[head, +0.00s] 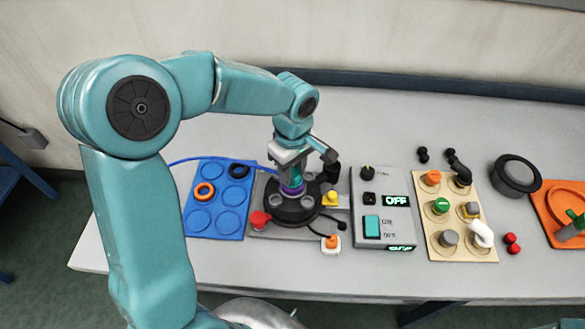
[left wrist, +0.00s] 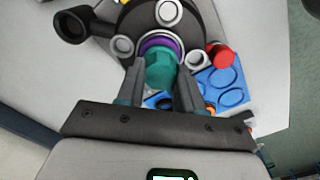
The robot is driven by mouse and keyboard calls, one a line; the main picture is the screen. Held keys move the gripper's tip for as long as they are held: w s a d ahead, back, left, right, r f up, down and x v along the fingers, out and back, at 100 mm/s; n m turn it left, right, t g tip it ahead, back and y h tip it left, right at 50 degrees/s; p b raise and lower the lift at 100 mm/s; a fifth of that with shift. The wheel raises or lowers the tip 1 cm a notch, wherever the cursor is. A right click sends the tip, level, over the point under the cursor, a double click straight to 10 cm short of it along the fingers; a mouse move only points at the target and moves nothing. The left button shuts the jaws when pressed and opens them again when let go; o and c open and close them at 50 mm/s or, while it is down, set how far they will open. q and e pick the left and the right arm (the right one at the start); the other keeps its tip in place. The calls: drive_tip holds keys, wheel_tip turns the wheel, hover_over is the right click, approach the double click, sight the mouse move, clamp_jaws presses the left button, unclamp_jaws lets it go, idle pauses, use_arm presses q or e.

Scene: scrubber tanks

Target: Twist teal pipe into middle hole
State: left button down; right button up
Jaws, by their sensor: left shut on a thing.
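The teal pipe (left wrist: 162,72) stands between the fingers of my left gripper (left wrist: 161,88), which is shut on it. It also shows narrowly below the gripper in the head view. A purple ring (left wrist: 160,44) surrounds the pipe's far end, at the middle of the round black base (head: 284,214). The pipe looks upright over the middle hole, and its lower end is hidden, so I cannot tell how deep it sits. In the head view my left gripper (head: 291,175) points down over the base. My right gripper is not in view.
Grey-rimmed ports (left wrist: 122,46) and a red knob (head: 260,220) surround the middle. A blue tray (head: 233,222) with orange (head: 204,191) and black rings lies left. A grey switch box (head: 383,178) reading OFF stands right, then a beige board (head: 462,251) with several fittings.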

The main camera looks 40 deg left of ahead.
use_arm(q)
drive_tip(key=shift+f, duration=0.1)
idle(0.5)
unclamp_jaws()
idle(0.4)
idle(0.4)
drive_tip(key=shift+r+p, duration=2.3)
drive_tip(key=shift+r, duration=1.3)
